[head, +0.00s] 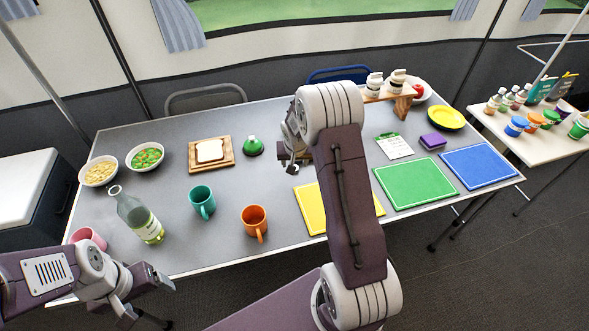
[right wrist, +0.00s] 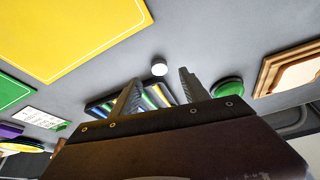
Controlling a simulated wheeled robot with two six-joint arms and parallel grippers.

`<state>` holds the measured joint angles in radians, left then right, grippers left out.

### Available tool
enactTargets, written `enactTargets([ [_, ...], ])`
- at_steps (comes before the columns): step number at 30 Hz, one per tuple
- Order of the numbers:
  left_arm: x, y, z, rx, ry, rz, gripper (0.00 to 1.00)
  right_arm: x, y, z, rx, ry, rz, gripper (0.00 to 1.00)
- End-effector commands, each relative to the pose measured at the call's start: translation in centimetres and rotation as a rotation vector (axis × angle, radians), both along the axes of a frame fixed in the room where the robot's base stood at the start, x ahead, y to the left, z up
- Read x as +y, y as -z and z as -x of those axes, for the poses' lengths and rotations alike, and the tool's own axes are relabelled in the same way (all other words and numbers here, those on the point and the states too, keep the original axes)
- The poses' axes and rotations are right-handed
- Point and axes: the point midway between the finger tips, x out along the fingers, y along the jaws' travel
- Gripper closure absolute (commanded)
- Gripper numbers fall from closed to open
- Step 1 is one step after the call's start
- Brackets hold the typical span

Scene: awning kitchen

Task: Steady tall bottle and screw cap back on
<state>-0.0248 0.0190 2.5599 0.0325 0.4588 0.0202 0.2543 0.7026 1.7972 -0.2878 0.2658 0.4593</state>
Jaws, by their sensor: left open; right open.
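The tall green glass bottle (head: 140,215) stands upright at the table's left front; its mouth looks open, with no cap on it. A small round white piece, perhaps the cap (right wrist: 159,67), lies on the table in the right wrist view, ahead of and between my right fingertips. In the head view I cannot make it out. My right gripper (head: 287,160) is open and empty above the middle of the table; its fingers also show in the right wrist view (right wrist: 160,85). My left gripper (head: 150,297) is open and empty at the front left edge, near the bottle but apart from it.
A teal mug (head: 202,202) and an orange mug (head: 254,222) stand right of the bottle; a pink mug (head: 90,237) is left of it. Two bowls (head: 99,171) sit behind. A bread board (head: 211,154) and green dome (head: 253,146) stand near my right gripper.

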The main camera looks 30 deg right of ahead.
Motion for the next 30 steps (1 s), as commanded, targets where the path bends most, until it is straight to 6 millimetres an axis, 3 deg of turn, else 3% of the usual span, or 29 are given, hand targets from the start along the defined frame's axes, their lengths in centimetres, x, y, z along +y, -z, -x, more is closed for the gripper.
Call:
enactTargets([
  [5, 0.0, 0.1, 0.0, 0.0, 0.0, 0.0, 0.19, -0.1, 0.5, -0.1, 0.002, 0.0, -0.001, 0.47],
  [14, 0.0, 0.4, 0.0, 0.0, 0.0, 0.0, 0.19, -0.9, 4.6, -1.5, 0.001, 0.0, 0.0, 0.47],
  [25, 0.0, 0.4, 0.0, 0.0, 0.0, 0.0, 0.19, -0.9, 4.8, -1.7, 0.0, 0.0, 0.0, 0.47],
  [26, 0.0, 0.4, 0.0, 0.0, 0.0, 0.0, 0.19, -0.9, 4.8, -1.7, 0.0, 0.0, 0.0, 0.5],
  [30, 0.0, 0.4, 0.0, 0.0, 0.0, 0.0, 0.19, -0.9, 4.8, -1.7, 0.0, 0.0, 0.0, 0.89],
])
